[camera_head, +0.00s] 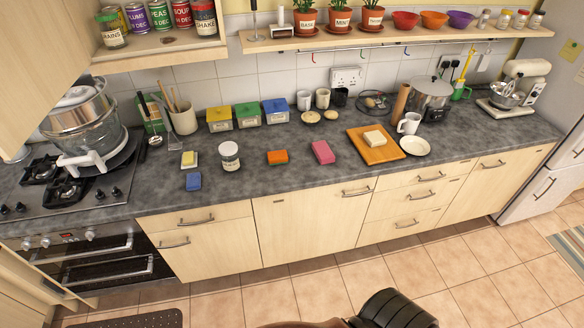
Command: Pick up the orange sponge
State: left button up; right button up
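The orange sponge (278,157) is a small block lying flat on the dark grey worktop (300,187), in the middle of the counter. It stands apart between a white-lidded jar (229,156) on its left and a pink sponge (323,152) on its right. Nothing covers it. Neither of my grippers is in view.
A blue sponge (194,181) lies near the front edge at left. A wooden board (377,152) with a pale block and a white plate (415,146) are further right. Colored tins (248,117) stand behind. A dark ribbed object (393,311) shows at the bottom edge.

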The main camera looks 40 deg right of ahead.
aim_at(279, 157)
jog(key=z, duration=1.45)
